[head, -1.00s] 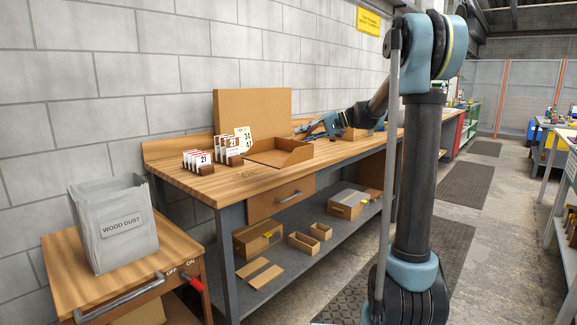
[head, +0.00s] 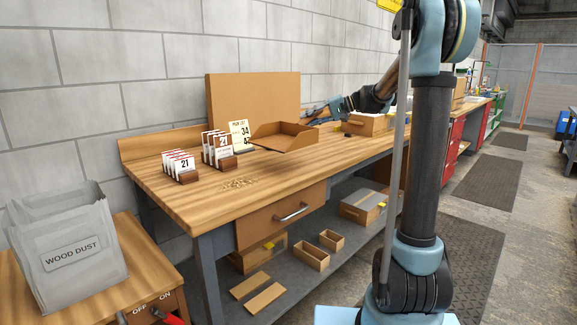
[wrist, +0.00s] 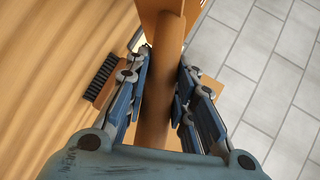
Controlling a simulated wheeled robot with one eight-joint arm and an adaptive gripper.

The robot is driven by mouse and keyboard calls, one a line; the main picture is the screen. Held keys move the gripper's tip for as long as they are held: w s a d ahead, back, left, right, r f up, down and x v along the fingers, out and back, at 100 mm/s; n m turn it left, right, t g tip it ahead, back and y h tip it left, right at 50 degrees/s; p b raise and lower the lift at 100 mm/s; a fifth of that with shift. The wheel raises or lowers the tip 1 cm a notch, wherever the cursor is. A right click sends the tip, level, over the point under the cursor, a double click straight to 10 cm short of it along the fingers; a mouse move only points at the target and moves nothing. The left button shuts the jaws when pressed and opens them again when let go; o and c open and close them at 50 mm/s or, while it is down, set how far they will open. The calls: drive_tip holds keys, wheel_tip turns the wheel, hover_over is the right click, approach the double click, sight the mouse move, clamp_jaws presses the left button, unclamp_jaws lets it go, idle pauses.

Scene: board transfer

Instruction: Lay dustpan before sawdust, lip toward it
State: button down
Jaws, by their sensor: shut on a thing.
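The brown dustpan (head: 286,142) is in the head view above the right part of the workbench top, looking slightly raised off it. Its open lip faces left and toward the front. My gripper (head: 312,113) is shut on its handle, behind and right of the pan. In the wrist view my gripper (wrist: 163,95) has its fingers on both sides of the brown handle (wrist: 158,125), and part of the pan (wrist: 160,12) shows at the top. The sawdust (head: 238,183) is a small pale scatter on the bench, in front and left of the lip, with bare wood between.
Numbered card holders (head: 180,165) and (head: 218,150) stand left of the sawdust. A brown board (head: 252,100) stands behind the dustpan. A brush with black bristles (wrist: 101,77) lies beside my gripper. A wood dust bag (head: 70,250) stands on a cart at the left.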

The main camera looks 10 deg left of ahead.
drive_tip(key=shift+w+d, duration=0.1)
drive_tip(key=shift+w, duration=0.35)
drive_tip(key=shift+w+d, duration=0.1)
wheel_tip(320, 180, down, 10)
drive_tip(key=shift+f, duration=0.1)
drive_tip(key=c, duration=1.4)
unclamp_jaws()
drive_tip(key=shift+o, duration=0.2)
drive_tip(key=shift+d, duration=0.1)
